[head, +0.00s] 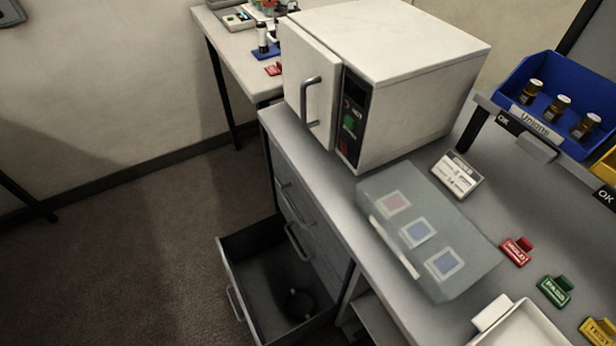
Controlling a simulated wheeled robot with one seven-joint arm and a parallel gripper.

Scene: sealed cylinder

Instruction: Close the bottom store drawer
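The bottom drawer (262,272) of the grey cabinet under the counter is pulled out well to the left, over the floor. Its front carries a bar handle (234,303). A dark round object (299,303) lies inside on the drawer floor; I cannot tell what it is. The drawer's near end is close to the picture's lower edge. Two closed drawer fronts with bar handles, an upper one (290,203) and a middle one (297,241), sit above it. My gripper is not in view.
A blue bin (540,75) holds brown bottles. The carpet (130,260) left of the drawer is clear.

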